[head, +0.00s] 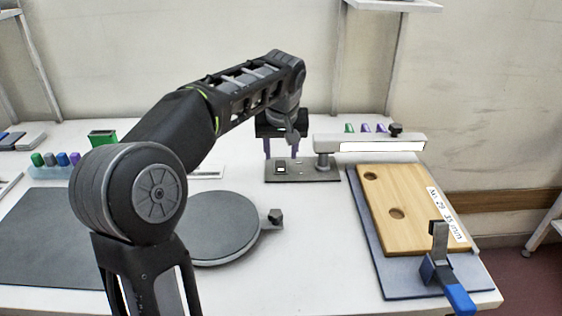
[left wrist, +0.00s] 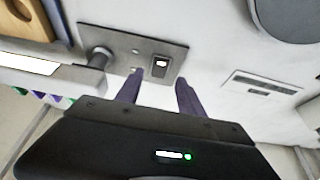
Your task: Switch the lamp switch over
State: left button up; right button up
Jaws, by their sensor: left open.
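The lamp switch (head: 281,169) is a small black rocker with a white face, set on a dark grey base plate (head: 316,174) at the back of the table. It also shows in the left wrist view (left wrist: 160,66). The lamp (head: 383,145) stands on a post at the plate's right end, and its long strip looks bright white. My left gripper (head: 281,150) points down above the switch, open and empty. In the left wrist view its purple fingers (left wrist: 160,80) are spread either side of the switch, apart from it. My right gripper is not in view.
A round grey turntable (head: 222,228) lies nearer. At the right, a wooden board (head: 405,200) with a blue-handled clamp (head: 450,284) lies on a grey plate. Coloured bottles (head: 56,159) stand at the left. A labelled strip (left wrist: 262,82) lies beside the switch plate.

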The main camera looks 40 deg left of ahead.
aim_at(281, 166)
pick_arm(q)
jog(key=x, duration=0.5)
grip_shut()
dwell(0.4)
